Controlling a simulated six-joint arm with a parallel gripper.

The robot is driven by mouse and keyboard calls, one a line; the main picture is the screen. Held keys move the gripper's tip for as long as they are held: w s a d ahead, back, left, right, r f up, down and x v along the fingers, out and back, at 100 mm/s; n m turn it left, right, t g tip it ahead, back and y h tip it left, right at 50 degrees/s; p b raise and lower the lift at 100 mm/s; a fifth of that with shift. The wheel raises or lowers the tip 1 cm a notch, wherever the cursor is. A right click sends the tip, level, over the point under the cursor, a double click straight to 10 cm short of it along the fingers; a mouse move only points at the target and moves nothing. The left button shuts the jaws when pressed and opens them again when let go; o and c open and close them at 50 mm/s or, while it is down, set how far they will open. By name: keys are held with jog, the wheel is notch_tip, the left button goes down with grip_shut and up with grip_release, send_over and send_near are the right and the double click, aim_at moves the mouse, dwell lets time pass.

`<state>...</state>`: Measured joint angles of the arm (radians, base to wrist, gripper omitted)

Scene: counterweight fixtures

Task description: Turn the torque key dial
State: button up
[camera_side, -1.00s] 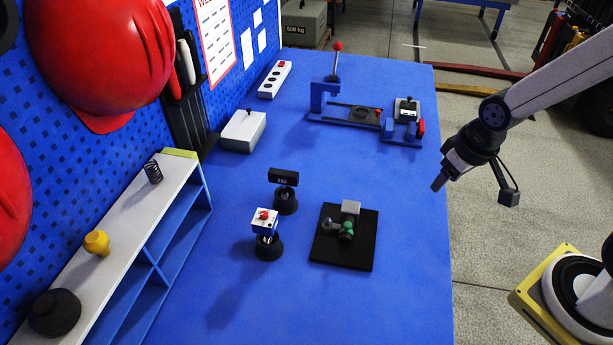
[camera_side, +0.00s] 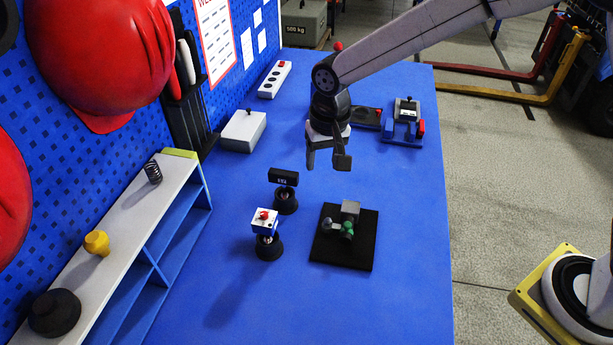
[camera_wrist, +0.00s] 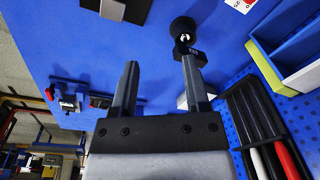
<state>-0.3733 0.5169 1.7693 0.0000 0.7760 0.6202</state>
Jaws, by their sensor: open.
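A black plate (camera_side: 331,256) lies on the blue table. It carries a small fixture with a green part (camera_side: 347,228), a grey block (camera_side: 350,207) and a round grey knob (camera_side: 327,224). I cannot tell for sure which part is the torque key dial. My gripper (camera_side: 326,166) points down above the table, behind the plate and to the right of a small black display on a stand (camera_side: 284,178). Its two fingers stand apart with nothing between them. In the wrist view the empty fingers (camera_wrist: 161,78) point towards the blue table, and the display stand (camera_wrist: 184,30) shows beyond the right finger.
A box with a red button (camera_side: 265,221) stands left of the plate. A white shelf (camera_side: 125,220) runs along the left. The table's front right is clear.

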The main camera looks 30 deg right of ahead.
jog(key=m+g, duration=0.1)
jog(key=m, duration=0.1)
send_over(264, 213)
jog(key=shift+f, duration=0.85)
jog(key=shift+f, duration=3.9)
jog(key=shift+c, duration=0.3)
grip_shut()
